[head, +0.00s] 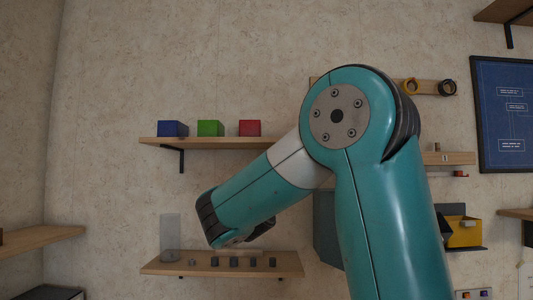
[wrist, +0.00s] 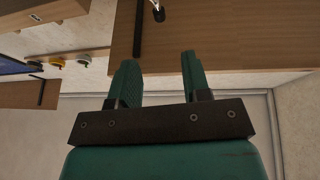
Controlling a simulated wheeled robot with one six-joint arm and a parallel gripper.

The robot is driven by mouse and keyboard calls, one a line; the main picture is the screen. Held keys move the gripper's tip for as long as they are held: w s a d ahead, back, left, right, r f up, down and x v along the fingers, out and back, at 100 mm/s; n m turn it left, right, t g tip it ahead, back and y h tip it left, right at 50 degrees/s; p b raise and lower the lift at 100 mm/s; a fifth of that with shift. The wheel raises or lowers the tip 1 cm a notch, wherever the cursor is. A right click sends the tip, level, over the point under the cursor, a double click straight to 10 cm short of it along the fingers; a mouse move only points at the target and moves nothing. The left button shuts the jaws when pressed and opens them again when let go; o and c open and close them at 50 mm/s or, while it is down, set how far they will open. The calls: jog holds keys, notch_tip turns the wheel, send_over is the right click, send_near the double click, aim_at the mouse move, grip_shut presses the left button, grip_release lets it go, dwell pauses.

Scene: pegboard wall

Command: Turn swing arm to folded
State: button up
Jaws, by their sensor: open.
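I cannot make out the swing arm for certain in either view. In the wrist view my gripper (wrist: 161,75) is open, its two green fingers apart with nothing between them. Beyond the fingertips is a wooden board (wrist: 225,35) with a dark bar (wrist: 138,28) across it. A small dark fitting (wrist: 158,14) with a pale piece sits at the top edge of the picture. I cannot tell whether either part belongs to the swing arm. In the head view my teal arm covers the middle of the wall, and my fingers are hidden there.
In the head view an upper shelf (head: 205,143) holds a blue box (head: 173,129), a green box (head: 211,128) and a red box (head: 250,128). A lower shelf (head: 220,266) holds a clear cylinder (head: 170,238) and several dark knobs. A yellow bin (head: 465,233) is at right.

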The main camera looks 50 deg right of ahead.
jog(key=p+x, duration=0.9)
jog(key=x, duration=0.4)
jog(key=shift+w+r, duration=0.1)
jog(key=shift+w+d+p, duration=0.3)
jog(key=shift+d+p, duration=0.05)
jog(key=shift+d, duration=0.05)
grip_shut()
jog(key=shift+d, duration=0.1)
